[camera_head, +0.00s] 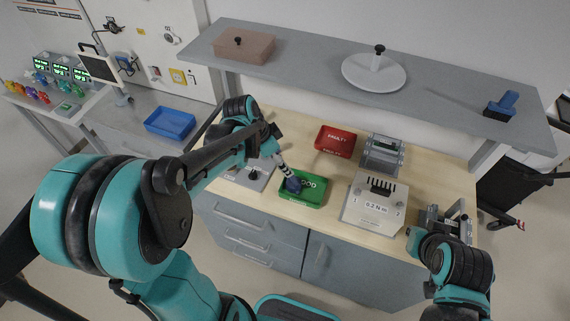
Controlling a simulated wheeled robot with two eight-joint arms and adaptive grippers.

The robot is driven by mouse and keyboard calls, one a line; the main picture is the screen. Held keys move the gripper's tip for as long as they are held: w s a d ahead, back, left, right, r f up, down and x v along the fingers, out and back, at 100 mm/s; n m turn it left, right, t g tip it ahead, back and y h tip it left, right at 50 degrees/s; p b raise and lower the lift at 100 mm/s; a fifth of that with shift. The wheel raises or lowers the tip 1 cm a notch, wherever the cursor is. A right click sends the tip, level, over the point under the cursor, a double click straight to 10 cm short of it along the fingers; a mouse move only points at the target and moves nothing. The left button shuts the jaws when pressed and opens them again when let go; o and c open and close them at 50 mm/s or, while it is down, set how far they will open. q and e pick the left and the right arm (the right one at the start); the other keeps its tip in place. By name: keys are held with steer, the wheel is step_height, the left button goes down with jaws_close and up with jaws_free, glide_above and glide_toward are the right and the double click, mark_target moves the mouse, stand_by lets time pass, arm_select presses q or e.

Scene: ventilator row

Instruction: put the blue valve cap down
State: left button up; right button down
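The blue valve cap (293,185) is a small dark blue piece over the left part of the green tray (313,202) marked GOOD. My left gripper (286,171) reaches down to it from the upper left, its slim black-and-white fingers close together at the cap. The fingers look shut on the cap, though they are small here. I cannot tell whether the cap touches the tray floor. My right gripper (432,217) is at the right end of the bench, beside the tester box; its fingers are too unclear to tell open from shut.
A red tray (335,141) marked FAULTY stands behind the green one. A white 0.2 Nm box (374,210) is to the right, with a grey device (383,156) behind it. A grey plate (252,175) lies left. A grey shelf (310,66) overhangs the back.

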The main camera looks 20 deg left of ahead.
arm_select(q)
steer(key=s+d+r+n+t+y, duration=0.1)
steer(key=s+r+n+t, duration=0.1)
steer(key=s, duration=0.5)
steer(key=s+d+r+n+t+y, duration=0.1)
steer(key=s+r+n+t+y, duration=0.1)
steer(key=s+r+n, duration=0.2)
steer(key=s+n, duration=0.3)
steer(key=shift+w, duration=0.1)
